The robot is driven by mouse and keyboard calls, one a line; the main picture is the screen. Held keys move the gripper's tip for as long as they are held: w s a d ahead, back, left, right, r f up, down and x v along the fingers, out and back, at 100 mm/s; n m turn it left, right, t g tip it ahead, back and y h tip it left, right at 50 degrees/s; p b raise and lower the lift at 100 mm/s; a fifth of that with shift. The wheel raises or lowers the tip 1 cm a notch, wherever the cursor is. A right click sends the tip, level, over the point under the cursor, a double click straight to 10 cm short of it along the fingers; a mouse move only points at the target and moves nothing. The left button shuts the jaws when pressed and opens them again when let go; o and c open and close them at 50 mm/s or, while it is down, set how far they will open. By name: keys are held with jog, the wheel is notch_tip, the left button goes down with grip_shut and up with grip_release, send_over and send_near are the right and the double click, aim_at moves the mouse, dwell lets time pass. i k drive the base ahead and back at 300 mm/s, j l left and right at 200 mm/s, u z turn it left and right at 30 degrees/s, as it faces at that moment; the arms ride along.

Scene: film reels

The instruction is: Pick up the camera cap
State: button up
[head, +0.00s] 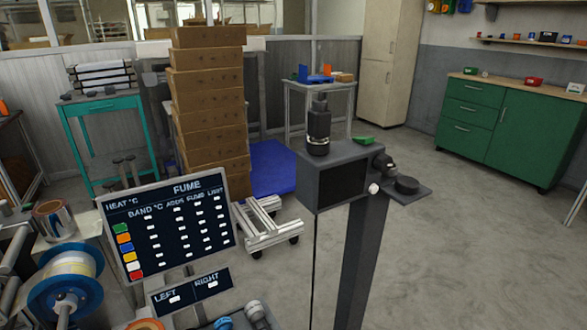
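A flat, round black disc (407,184), which looks like the camera cap, lies on a small dark side shelf (421,193). The shelf sticks out to the right of a dark box-shaped unit (309,186) on a grey post. A dark knobbed part (384,164) sits just behind and left of the disc. A black, lens-like cylinder (318,130) stands upright on top of the box. My gripper is not in view.
A green item (363,140) lies at the box's back right edge. A "FUME" panel (180,228) and a blue-flanged reel (68,288) stand at lower left. Stacked cartons (208,110) and a wheeled frame (266,232) are behind. Open floor lies right.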

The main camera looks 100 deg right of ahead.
aim_at(405, 185)
jog(key=k+l+z, duration=0.15)
jog(key=k+l, duration=0.15)
jog(key=k, duration=0.2)
jog(key=k+l+z, duration=0.2)
jog(key=k+l, duration=0.15)
jog(key=k, duration=0.1)
